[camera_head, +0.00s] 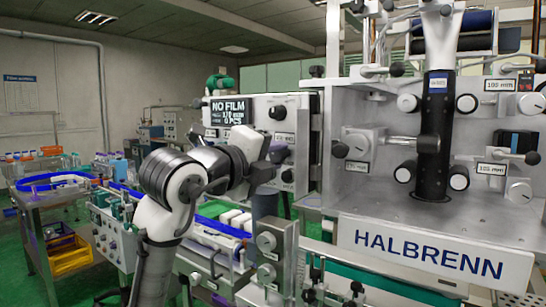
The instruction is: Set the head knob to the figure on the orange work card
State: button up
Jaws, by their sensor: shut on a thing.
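My gripper (262,174) is at the end of my arm, in front of the control box (300,108) at the middle. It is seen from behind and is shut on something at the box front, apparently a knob. My gripper and wrist hide most of that thing and any figures around it. A black knob (278,112) shows higher on the same box, and another dark knob (287,176) shows low on it. I cannot make out an orange work card.
The HALBRENN machine (440,215) fills the right side, with several dials and levers. A grey post with two dials (266,242) stands below my gripper. A conveyor and a cart (70,195) are at left.

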jog(key=o, duration=1)
jog(key=b+v, duration=0.3)
jog(key=v, duration=1.1)
